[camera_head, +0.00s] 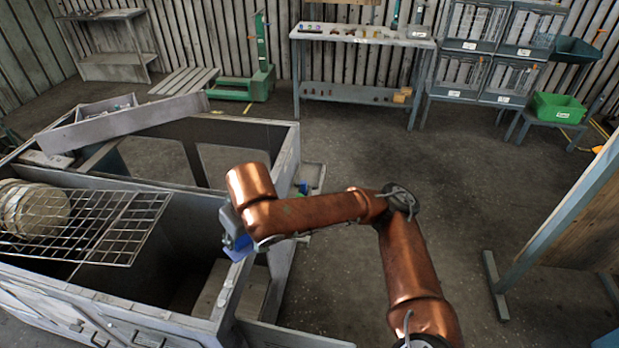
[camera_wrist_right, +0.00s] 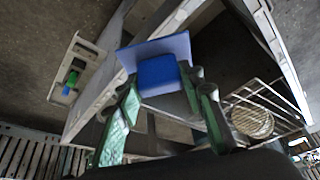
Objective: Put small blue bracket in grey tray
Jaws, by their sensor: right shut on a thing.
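The small blue bracket (camera_wrist_right: 158,72) is an angled piece with a pale plate and a darker blue face. My right gripper (camera_wrist_right: 166,100) is shut on it, with green-padded fingers at its two sides. In the head view the bracket (camera_head: 240,249) shows below my right gripper (camera_head: 236,236), above the housing's right-hand compartment; my arm hides part of it. A grey tray (camera_head: 315,172) sits just outside the housing's right wall, partly hidden by my arm. The wrist view shows this tray (camera_wrist_right: 88,50) at left with small blue and green pieces. My left gripper is out of view.
The big grey housing (camera_head: 210,125) has raised walls and open compartments. A wire rack (camera_head: 120,215) with round pale discs lies across its left part.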

